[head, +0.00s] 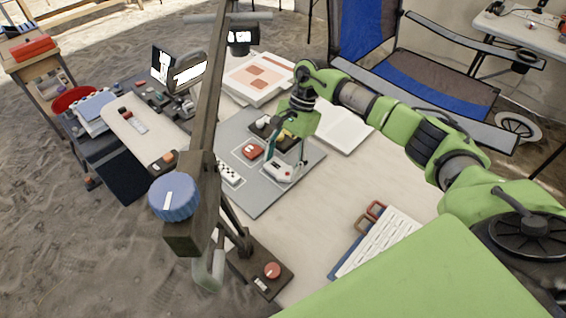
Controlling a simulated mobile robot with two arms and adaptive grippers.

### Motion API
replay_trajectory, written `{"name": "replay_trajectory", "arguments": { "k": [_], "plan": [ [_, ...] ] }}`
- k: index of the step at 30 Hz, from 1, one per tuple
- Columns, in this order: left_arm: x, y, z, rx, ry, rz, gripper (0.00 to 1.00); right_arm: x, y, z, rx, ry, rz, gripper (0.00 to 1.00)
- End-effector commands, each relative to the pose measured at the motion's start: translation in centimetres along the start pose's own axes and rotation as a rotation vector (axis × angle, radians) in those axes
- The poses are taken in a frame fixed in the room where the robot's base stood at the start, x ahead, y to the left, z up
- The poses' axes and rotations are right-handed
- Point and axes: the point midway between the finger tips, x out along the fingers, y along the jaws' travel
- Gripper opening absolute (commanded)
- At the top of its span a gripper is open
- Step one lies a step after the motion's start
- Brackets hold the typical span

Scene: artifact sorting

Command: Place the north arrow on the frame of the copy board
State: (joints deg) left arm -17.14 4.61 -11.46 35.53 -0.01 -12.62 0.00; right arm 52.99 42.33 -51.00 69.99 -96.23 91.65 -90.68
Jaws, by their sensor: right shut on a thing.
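The copy board (256,201) is a grey board with thin white frame lines, lying on the pale table. My right gripper (286,168) points down over its right part. It is shut on a small white piece with a red mark (281,174), which looks like the north arrow. The piece is low over the board near a white frame line; I cannot tell whether it touches. A red block (251,152) and a black-and-white checkered scale (229,173) lie on the board to its left. Dark items behind are partly hidden by the gripper. My left gripper is not in view.
A wooden column with a blue knob (174,197) rises in front of the board's left side. An open book (344,128) lies behind right, a white keyboard-like panel (381,243) at front right. A dark base with a red knob (272,270) stands in front.

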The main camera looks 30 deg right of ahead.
Motion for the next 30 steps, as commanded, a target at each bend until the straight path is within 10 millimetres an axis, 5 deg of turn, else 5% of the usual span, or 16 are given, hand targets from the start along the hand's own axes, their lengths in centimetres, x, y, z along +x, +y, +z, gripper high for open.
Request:
{"name": "replay_trajectory", "arguments": {
  "k": [5,6,8,21,30],
  "plan": [
    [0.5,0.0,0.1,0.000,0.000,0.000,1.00,0.3,0.0,-0.2,0.000,0.001,0.001,0.41],
    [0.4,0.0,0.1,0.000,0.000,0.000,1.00,0.3,0.0,-0.1,0.000,0.001,0.001,0.67],
    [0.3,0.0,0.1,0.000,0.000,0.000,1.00,0.2,0.0,-0.1,0.001,0.001,0.001,0.79],
    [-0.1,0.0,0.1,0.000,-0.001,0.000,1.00,-0.4,0.0,0.0,0.001,0.001,0.000,0.79],
    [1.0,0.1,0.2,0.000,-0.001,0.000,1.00,-6.2,-0.1,-0.1,0.001,0.003,-0.004,0.79]
  ]
}}
